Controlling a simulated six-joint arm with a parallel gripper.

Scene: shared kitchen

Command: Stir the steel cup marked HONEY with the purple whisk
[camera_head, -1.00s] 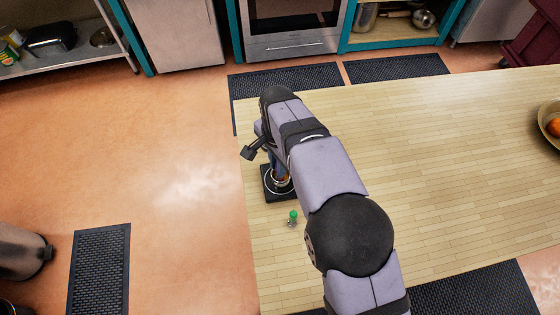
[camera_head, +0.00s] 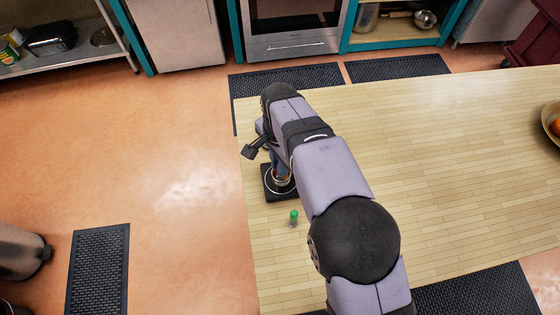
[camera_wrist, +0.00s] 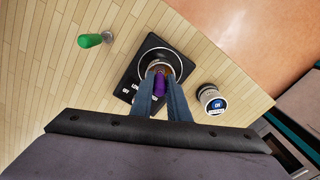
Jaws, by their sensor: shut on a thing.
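The purple whisk (camera_wrist: 160,82) is between the fingers of my gripper (camera_wrist: 160,78) in the wrist view. My gripper is shut on its handle and points down at the steel cup (camera_wrist: 147,66). The cup stands on a black square base (camera_wrist: 130,88) with white lettering too small to read for certain. The whisk's lower end is over or inside the cup's mouth; the fingers hide which. In the head view the steel cup (camera_head: 282,182) shows below my gripper on the black base (camera_head: 268,190), at the table's left edge. No HONEY marking is readable.
A round container with a blue label (camera_wrist: 211,100) stands beside the base in the wrist view. A bowl with orange fruit (camera_head: 551,122) is far right. The wooden table's (camera_head: 440,170) middle is clear.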

